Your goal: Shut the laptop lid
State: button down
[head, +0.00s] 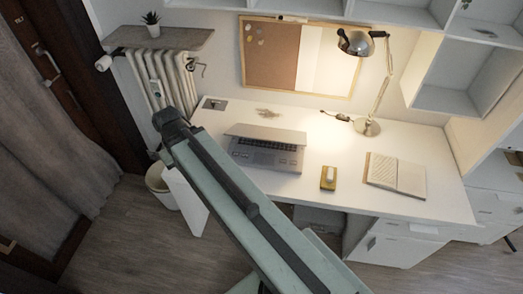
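The laptop (266,153) stands on the white desk, left of the desk's middle, in the head view. It is grey, and its keyboard and base face up towards me. Its lid (268,134) is raised along the back edge and shows as a narrow, pale grey strip; its exact angle is hard to tell. My arm crosses the view from the bottom centre to the upper left, passing in front of the desk's left part, left of the laptop. I cannot make out my gripper's fingers; the arm's far end is a dark joint.
On the desk (330,205) are a yellow item (328,178), an open book (396,175) and a lit lamp (367,127). A radiator (172,85) and a waste bin (160,186) stand at the left. Shelves rise at the right. The floor at the lower left is clear.

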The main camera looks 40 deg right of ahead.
aim_at(262, 133)
jog(key=u, duration=0.4)
jog(key=k, duration=1.3)
jog(key=u, duration=1)
jog(key=i, duration=1)
jog(key=u, duration=0.8)
